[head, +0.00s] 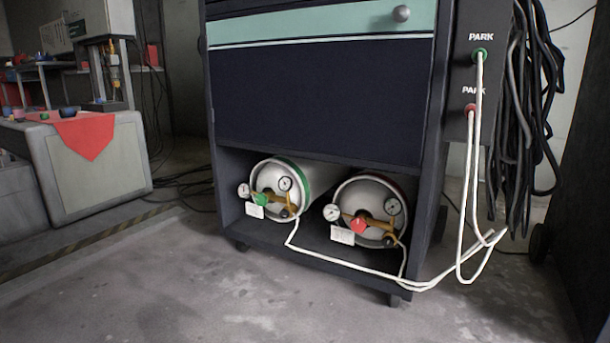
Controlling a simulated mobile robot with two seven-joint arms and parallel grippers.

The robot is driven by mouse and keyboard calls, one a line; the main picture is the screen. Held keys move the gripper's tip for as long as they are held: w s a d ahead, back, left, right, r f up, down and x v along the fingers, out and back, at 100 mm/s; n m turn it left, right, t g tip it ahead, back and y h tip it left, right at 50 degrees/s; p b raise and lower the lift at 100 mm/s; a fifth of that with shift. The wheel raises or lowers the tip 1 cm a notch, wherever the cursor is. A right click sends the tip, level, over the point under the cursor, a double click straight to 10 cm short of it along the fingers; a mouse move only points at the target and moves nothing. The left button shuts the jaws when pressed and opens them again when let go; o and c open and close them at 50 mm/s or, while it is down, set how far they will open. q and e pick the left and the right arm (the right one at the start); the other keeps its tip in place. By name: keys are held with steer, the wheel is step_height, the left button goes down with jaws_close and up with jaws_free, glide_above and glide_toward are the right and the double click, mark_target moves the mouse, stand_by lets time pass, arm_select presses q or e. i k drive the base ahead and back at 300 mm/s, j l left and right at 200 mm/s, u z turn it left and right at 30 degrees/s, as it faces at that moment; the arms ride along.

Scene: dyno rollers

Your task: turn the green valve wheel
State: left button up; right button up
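The green valve wheel (263,200) is on the front of the left gas cylinder (270,178), which lies on its side in the bottom shelf of a dark cabinet. The cylinder has a green band, and brass fittings with round gauges (285,184) sit around the wheel. A small white tag hangs below the wheel. The right cylinder (372,190) beside it has a red valve wheel (357,224). Neither of my grippers is in the head view.
White hoses (340,266) run from the cylinders across the cabinet's front edge and up to the PARK panel (472,80). Black cables (525,110) hang at right. A machine with a red cloth (85,133) stands at left. The concrete floor (200,290) in front is clear.

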mark_target(261, 200)
steer(key=i+j+z, duration=0.7)
steer(key=i+j, duration=0.2)
steer(key=i+j+z, duration=0.25)
steer(key=j, duration=0.15)
steer(key=i+j+z, duration=0.25)
steer(key=j, duration=0.15)
steer(key=i+j+z, duration=0.1)
steer(key=j+z, duration=0.15)
steer(key=j, duration=0.25)
